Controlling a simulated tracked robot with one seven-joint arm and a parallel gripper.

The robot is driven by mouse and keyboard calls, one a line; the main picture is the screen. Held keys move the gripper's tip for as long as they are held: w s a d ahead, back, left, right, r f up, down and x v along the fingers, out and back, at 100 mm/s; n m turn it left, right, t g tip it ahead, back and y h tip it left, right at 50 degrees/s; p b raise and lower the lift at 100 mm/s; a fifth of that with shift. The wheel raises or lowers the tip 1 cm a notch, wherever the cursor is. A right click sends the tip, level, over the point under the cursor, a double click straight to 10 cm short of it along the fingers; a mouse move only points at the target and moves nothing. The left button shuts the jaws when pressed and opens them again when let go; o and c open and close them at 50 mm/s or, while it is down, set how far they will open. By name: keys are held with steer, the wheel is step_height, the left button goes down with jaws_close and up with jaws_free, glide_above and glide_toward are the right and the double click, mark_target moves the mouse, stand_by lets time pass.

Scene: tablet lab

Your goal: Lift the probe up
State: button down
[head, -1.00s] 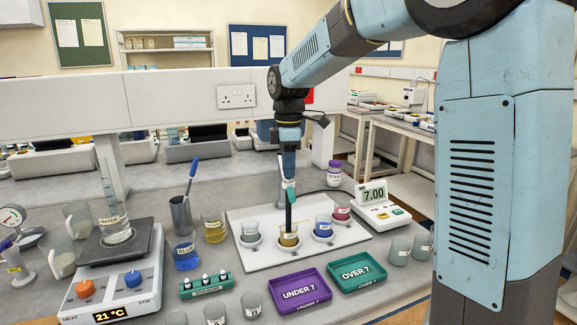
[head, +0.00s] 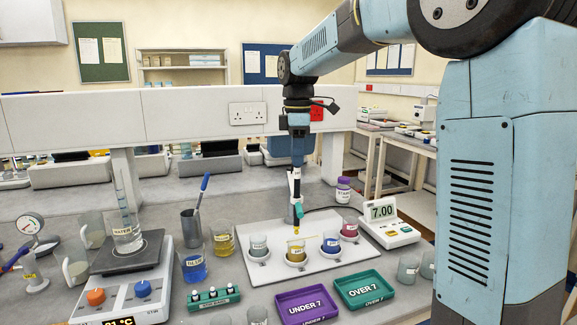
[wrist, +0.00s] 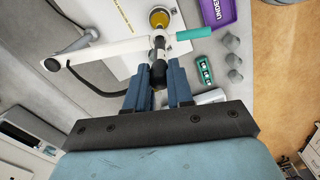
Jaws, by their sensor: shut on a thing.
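The probe (head: 296,187) is a slim upright rod, black at its top end, with a teal piece partway down. My gripper (head: 297,168) is shut on its black top end; the wrist view also shows this black end (wrist: 155,72) between the two fingers. In the head view the probe's lower end appears just over the beaker of yellow liquid (head: 296,254); its exact height above the rim is hard to tell. The pH meter (head: 389,222) stands to the right and reads 7.00.
The beaker stands on a white board (head: 275,274) between other labelled beakers. A purple "UNDER 7" tray (head: 308,297) and green "OVER 7" tray (head: 365,288) lie in front. A hotplate (head: 128,258) stands at left. A white arm (wrist: 100,50) runs beside the probe.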

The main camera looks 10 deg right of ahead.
steer(key=shift+w+r, duration=0.1)
steer(key=shift+r, duration=0.25)
steer(key=c, duration=1.2)
jaws_free()
steer(key=shift+o, duration=1)
steer(key=shift+f, duration=0.1)
step_height(320, 180, up, 14)
steer(key=shift+f, duration=0.15)
